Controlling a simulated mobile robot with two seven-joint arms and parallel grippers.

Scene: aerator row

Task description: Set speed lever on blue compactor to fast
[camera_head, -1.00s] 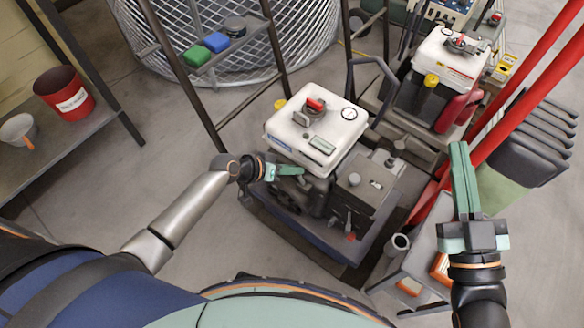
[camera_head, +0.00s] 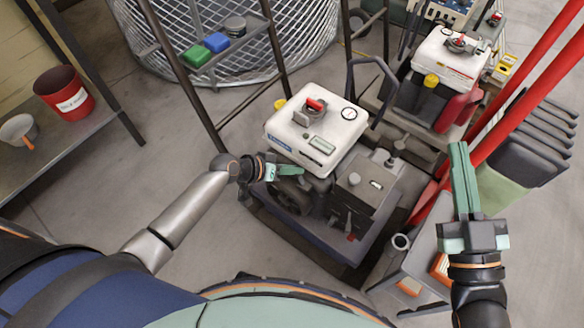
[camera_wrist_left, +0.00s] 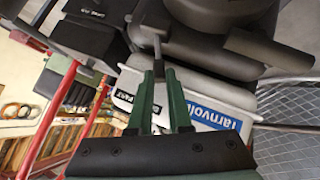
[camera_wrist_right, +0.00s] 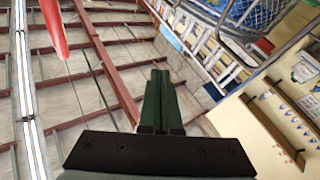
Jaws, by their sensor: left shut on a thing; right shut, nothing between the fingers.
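The nearer machine, with a white top (camera_head: 316,135), a blue label and a dark bluish base, stands in the middle of the head view. I take it to be the blue compactor. My left gripper (camera_head: 298,171) is at its left side, just below the white top's edge. The lever's lower part is hidden. My right gripper (camera_head: 459,147) is shut and empty, raised at the right, away from the machine.
A second machine with a white top (camera_head: 449,54) and red parts stands behind right. Red poles (camera_head: 530,85) and dark tines (camera_head: 535,135) are at the right. A shelf with a red bucket (camera_head: 65,93) is at the left. Open floor lies between.

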